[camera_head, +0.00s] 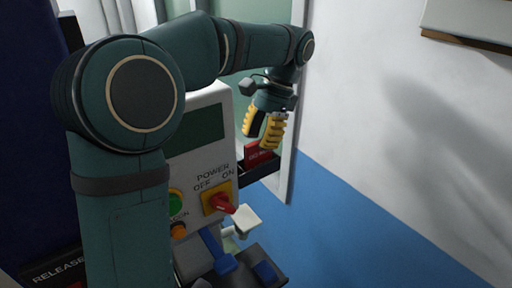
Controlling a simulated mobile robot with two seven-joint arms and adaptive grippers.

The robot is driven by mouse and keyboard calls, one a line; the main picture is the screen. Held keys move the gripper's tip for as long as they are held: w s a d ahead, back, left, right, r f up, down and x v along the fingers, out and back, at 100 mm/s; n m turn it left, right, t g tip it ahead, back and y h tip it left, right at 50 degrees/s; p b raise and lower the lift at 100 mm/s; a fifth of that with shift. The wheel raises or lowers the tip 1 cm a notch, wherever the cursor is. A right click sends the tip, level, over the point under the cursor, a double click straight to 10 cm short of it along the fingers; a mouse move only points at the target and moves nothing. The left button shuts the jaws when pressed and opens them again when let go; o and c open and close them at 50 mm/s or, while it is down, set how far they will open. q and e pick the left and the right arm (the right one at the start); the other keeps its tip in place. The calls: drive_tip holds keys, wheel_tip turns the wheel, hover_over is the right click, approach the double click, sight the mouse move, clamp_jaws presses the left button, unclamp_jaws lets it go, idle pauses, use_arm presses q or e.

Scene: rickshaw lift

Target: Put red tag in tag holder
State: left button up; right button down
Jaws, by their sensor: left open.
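The red tag (257,157) stands in a dark tray-like holder (262,171) on the right side of the white control box; I take this to be the tag holder. Only part of the tag's face shows, with light lettering too small to read. My left gripper (258,139), with yellow-padded fingers, points down just above the tag. It is open, with a gap between the fingers. I cannot tell whether a fingertip touches the tag. My right gripper is not in view.
The white control box (212,150) has a red power switch (219,203) on a yellow plate, plus green and orange buttons, partly behind my left arm. A pale lever (246,219) sticks out below.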

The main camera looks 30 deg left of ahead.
use_arm(q)
drive_tip(key=shift+v, duration=2.25)
